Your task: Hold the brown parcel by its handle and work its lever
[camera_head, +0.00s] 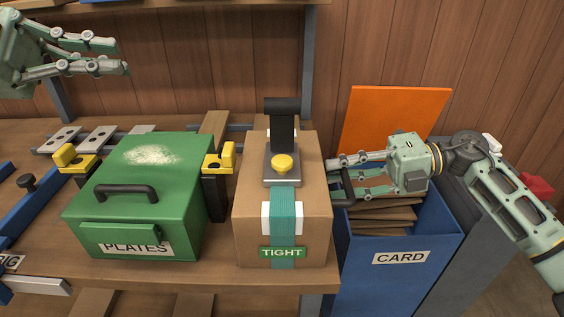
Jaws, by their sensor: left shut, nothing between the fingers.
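The brown parcel (247,205) stands on the bench with a teal strap (285,205) and a green TIGHT label (283,253) on its front. On top, a grey plate carries a yellow knob (285,164) and an upright black lever (282,118). A black handle (347,188) shows at the parcel's right side. My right gripper (340,178) is at this handle, its fingers reaching in from the right; whether they close on it is unclear. My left gripper (124,60) is shut and empty at the upper left, well away from the parcel.
A green PLATES box (180,215) stands left of the parcel, between yellow-topped black clamps (219,160). A blue CARD bin (395,285) with brown cardboard stands right, with an orange board (395,110) behind. A grey post (306,80) rises behind the parcel.

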